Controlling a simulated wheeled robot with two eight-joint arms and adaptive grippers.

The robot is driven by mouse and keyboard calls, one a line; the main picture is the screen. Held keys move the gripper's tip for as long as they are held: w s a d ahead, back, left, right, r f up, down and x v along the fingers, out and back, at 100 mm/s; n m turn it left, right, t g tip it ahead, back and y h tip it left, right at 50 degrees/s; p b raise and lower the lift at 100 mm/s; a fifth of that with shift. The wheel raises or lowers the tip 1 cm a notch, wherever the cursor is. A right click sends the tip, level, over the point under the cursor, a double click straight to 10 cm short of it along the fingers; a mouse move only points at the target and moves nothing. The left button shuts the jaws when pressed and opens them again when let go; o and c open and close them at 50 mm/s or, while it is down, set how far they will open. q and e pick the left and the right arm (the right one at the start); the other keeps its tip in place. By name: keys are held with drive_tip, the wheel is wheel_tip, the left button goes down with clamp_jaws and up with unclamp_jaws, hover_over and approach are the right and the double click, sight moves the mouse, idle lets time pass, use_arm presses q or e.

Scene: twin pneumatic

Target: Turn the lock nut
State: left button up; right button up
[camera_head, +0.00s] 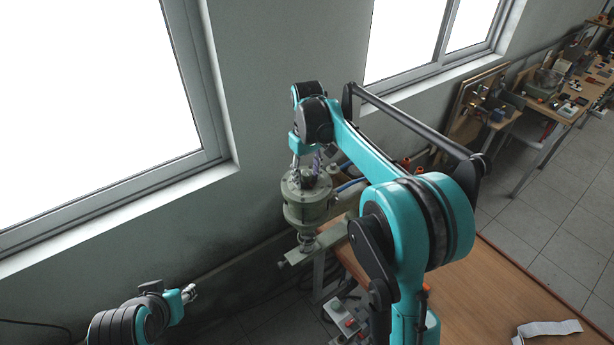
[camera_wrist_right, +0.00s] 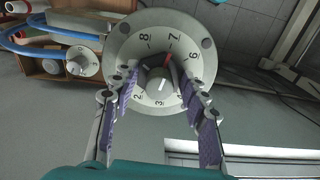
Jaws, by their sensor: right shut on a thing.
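The grey-green pneumatic unit (camera_head: 305,205) stands by the wall at the table's near-left edge. My right gripper (camera_head: 306,170) reaches down onto its top. In the right wrist view, a round dial (camera_wrist_right: 132,45) with printed numbers faces the camera. The fingers of my right gripper (camera_wrist_right: 158,82) are shut on the lock nut from both sides and hide part of the dial. My left gripper (camera_head: 190,292) is small at lower left, away from the unit; its jaw state is unclear.
A second, smaller dial (camera_wrist_right: 82,62) with a blue hose (camera_wrist_right: 40,38) beside it shows in the wrist view. A grey control box (camera_head: 345,318) with red buttons is below the unit. The window wall is close behind.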

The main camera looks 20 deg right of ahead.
sight(307, 174)
drive_tip(key=shift+n, duration=0.3)
drive_tip(key=o, duration=1.2)
drive_tip(key=shift+c, duration=0.2)
drive_tip(key=shift+r, duration=0.15)
wheel_tip(307, 174, up, 12)
